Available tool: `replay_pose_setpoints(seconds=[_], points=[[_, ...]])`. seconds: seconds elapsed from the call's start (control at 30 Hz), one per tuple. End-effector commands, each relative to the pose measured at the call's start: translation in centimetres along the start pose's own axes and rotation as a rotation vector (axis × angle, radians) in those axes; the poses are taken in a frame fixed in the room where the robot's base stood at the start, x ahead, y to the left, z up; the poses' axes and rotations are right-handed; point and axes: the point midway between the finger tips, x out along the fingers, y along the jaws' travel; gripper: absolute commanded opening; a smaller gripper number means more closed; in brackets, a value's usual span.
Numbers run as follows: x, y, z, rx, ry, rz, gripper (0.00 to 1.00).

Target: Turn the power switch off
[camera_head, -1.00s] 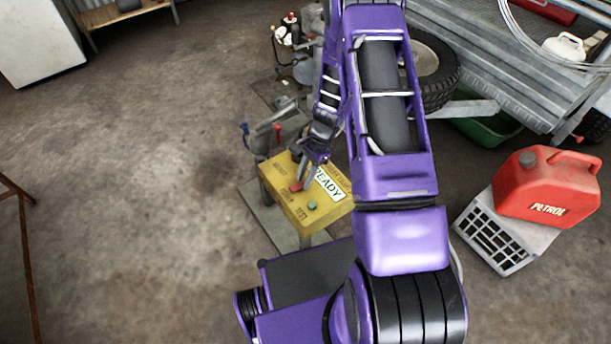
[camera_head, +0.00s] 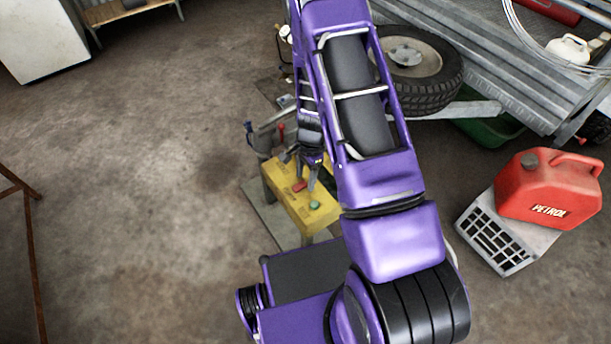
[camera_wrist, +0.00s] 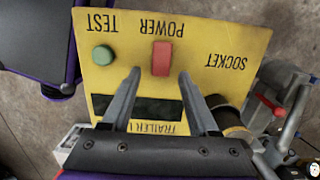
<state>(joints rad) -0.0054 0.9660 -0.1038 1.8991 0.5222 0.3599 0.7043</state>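The yellow control box (camera_head: 291,206) stands on a post, partly behind my arm in the head view. In the wrist view its panel (camera_wrist: 205,38) appears upside down. The red power switch (camera_wrist: 161,58) sits under the word POWER, and it also shows in the head view (camera_head: 299,186). The green test button (camera_wrist: 103,55) is to its left. A dark display (camera_wrist: 150,108) shows no readable lit text. My gripper (camera_wrist: 158,74) is open, its fingertips on either side of the switch's lower end with nothing between them. Contact with the panel cannot be told.
A round socket (camera_wrist: 228,112) projects beside the box, near several hoses and handles. A red petrol can (camera_head: 545,190) on a grey crate (camera_head: 492,233) stands at right. A trailer with a spare wheel (camera_head: 415,75) is behind.

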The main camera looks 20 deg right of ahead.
Motion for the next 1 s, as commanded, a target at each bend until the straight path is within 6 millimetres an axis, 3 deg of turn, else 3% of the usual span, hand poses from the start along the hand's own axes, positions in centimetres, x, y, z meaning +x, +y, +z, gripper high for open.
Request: replay_pose_setpoints(seconds=[0.23,0.37,0.8,1.0], points=[[-0.2,-0.1,0.0,0.0,0.0,-0.001,0.6],[-1.5,-0.1,0.0,-0.001,0.002,-0.003,0.6],[-11.9,-0.1,0.0,-0.001,0.002,-0.005,0.6],[-15.6,-0.1,0.0,-0.001,0.001,-0.003,0.6]])
